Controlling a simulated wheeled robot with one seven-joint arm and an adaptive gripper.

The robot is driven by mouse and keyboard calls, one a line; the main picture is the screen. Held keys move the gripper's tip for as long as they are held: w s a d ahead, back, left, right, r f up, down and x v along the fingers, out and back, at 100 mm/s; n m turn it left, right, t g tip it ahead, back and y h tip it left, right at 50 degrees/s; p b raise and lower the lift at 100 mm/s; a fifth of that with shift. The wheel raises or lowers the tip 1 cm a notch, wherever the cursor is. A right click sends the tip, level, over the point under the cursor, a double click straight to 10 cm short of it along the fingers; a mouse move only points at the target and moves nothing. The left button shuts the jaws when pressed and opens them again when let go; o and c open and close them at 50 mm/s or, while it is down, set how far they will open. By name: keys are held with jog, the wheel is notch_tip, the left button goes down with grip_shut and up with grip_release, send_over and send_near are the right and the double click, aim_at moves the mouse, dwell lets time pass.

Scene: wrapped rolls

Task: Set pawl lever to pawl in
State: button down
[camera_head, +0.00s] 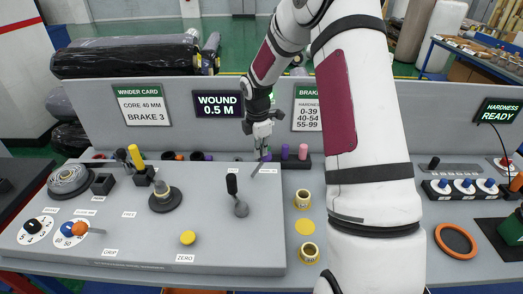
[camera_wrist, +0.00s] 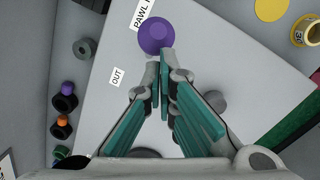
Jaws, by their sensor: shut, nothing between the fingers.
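My gripper (camera_head: 262,140) is shut and empty, pointing down over the back right of the grey bench panel (camera_head: 205,220). In the wrist view its fingertips (camera_wrist: 165,58) lie close to a purple knob (camera_wrist: 156,34); I cannot tell if they touch. The purple knob appears to be the top of the pawl lever, whose grey arm (camera_head: 257,168) shows below my gripper in the head view. In the wrist view the knob is beside a label (camera_wrist: 142,14) starting "PAWL". The "OUT" label (camera_wrist: 117,77) is further off. The lever's pivot is hidden.
A black-handled lever (camera_head: 232,184) stands in front of my gripper. Yellow cups (camera_head: 303,200) are to the right. A grey upright board (camera_head: 160,108) with signs runs behind. Small spools (camera_wrist: 66,103) line the back edge. My arm covers the middle right.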

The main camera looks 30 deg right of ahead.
jog(key=s+r, duration=0.3)
jog(key=r, duration=0.7)
jog(key=shift+s+r, duration=0.15)
jog(key=shift+r, duration=0.25)
jog(key=shift+d, duration=0.1)
jog(key=s+a+r+m+t+h+b, duration=0.1)
jog(key=s+a+r+m+t, duration=0.1)
jog(key=s+a+r+m, duration=0.75)
jog(key=s+a+r+m+t+y, duration=0.1)
jog(key=s+a+r+m, duration=0.1)
jog(key=s, duration=0.5)
jog(key=s+a+r+m+t+y, duration=0.1)
jog(key=s+a+r+m, duration=0.1)
jog(key=s+a+m, duration=0.3)
jog(key=s+a+b, duration=0.1)
jog(key=s, duration=0.2)
jog(key=shift+a+t, duration=0.3)
jog(key=shift+t, duration=0.1)
